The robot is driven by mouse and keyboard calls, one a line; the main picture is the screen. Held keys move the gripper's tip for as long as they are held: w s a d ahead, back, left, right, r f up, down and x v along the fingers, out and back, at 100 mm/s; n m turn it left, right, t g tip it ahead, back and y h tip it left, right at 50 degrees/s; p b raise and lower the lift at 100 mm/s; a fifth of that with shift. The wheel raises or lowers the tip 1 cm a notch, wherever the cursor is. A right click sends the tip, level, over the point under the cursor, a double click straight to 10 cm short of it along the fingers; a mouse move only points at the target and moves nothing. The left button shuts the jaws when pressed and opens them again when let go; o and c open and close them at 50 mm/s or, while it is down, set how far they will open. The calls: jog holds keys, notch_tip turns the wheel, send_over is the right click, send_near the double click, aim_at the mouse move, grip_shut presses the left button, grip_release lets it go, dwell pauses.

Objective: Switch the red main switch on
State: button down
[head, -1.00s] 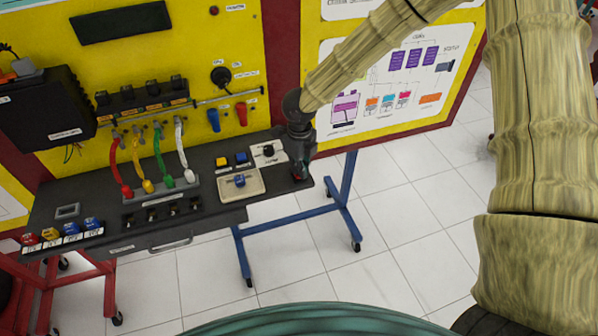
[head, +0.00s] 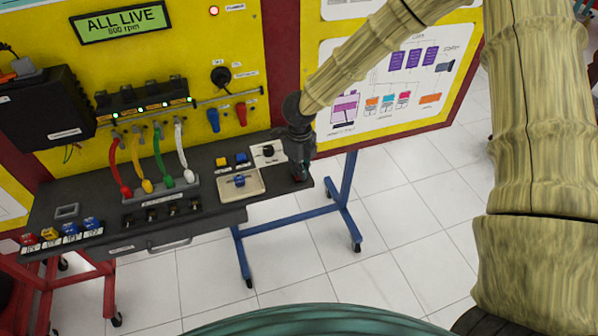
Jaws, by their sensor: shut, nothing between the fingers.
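My gripper (head: 299,174) is shut and empty. It points down at the right end of the dark console (head: 225,205), with its fingertips at or just above the surface. A small bit of red shows at the fingertips, but my gripper hides most of that spot, so I cannot make out the red main switch or its position. The display (head: 122,23) on the yellow panel is lit green and reads "ALL LIVE 800 rpm". A red lamp (head: 214,11) glows to its right.
A white plate with a black knob (head: 268,150) is just left of my gripper. A beige plate with a blue knob (head: 239,181) and yellow and blue buttons lie further left. Coloured leads (head: 160,155) hang above the console.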

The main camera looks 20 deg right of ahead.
jog(key=shift+r+p, duration=3.2)
jog(key=shift+r, duration=0.25)
